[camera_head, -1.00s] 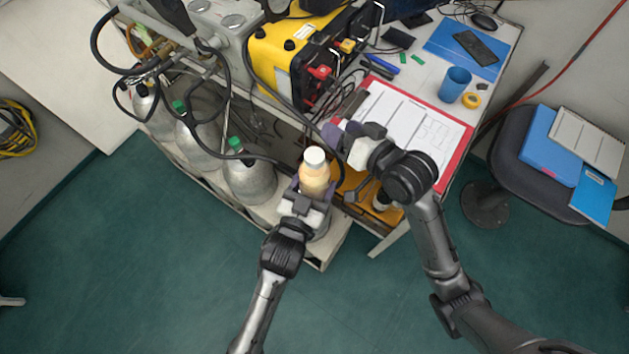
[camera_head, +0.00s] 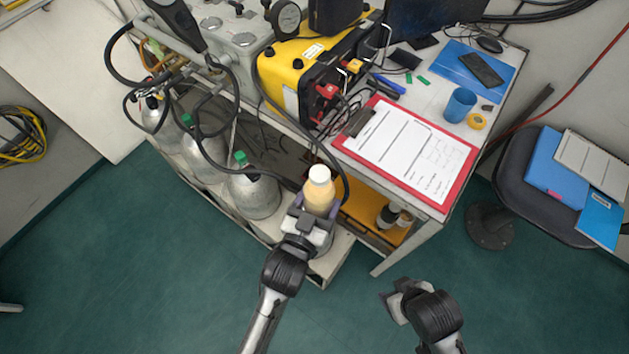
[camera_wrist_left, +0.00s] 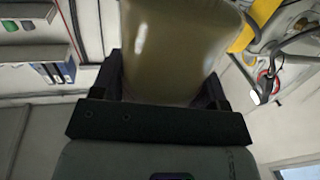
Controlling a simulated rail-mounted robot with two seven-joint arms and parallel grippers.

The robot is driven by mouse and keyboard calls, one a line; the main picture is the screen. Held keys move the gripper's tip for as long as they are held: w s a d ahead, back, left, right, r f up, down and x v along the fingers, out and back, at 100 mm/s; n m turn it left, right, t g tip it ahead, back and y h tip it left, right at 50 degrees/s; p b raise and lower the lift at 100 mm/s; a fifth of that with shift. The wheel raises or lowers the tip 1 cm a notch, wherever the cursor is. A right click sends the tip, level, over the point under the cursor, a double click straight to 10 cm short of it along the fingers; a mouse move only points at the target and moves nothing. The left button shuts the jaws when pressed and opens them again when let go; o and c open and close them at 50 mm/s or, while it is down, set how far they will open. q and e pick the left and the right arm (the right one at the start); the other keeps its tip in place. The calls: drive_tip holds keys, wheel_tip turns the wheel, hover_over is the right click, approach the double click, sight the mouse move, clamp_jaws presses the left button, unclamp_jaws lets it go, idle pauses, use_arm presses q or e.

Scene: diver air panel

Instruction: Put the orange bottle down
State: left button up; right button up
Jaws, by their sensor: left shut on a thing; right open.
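The orange bottle (camera_head: 319,192) has a pale orange body and a white cap. It is upright in my left gripper (camera_head: 310,212), which is shut on it in front of the desk's near edge. In the left wrist view the bottle (camera_wrist_left: 175,50) fills the space between the fingers of my left gripper (camera_wrist_left: 165,85). What is under the bottle is hidden by the gripper. My right gripper (camera_head: 393,297) is open and empty, low over the green floor and clear of the desk.
A red clipboard (camera_head: 455,184) with papers lies on the desk, with a blue cup (camera_head: 459,105) and yellow tape roll (camera_head: 477,121) behind it. An orange shelf (camera_head: 368,218) below holds small bottles. Grey cylinders (camera_head: 254,193) stand left of the bottle. A chair (camera_head: 515,187) stands at right.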

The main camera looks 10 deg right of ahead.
use_arm(q)
drive_tip(key=shift+f, duration=0.3)
drive_tip(key=w+a+r+n+t+y, duration=0.15)
drive_tip(key=a+r+y, duration=0.3)
drive_tip(key=a, duration=0.45)
drive_tip(key=w+a+r+n+t+y, duration=0.1)
drive_tip(key=w+a+r+n+y, duration=0.15)
drive_tip(key=a+r, duration=0.45)
drive_tip(key=w+a+r+n+t+y, duration=0.1)
drive_tip(key=a+r+n+y, duration=0.25)
drive_tip(key=a, duration=0.75)
wheel_tip(320, 180, up, 37)
drive_tip(key=p, duration=3.8)
drive_tip(key=shift+s+f, duration=0.15)
drive_tip(key=shift+s, duration=0.15)
use_arm(e)
wheel_tip(320, 180, up, 38)
drive_tip(key=shift+s, duration=0.35)
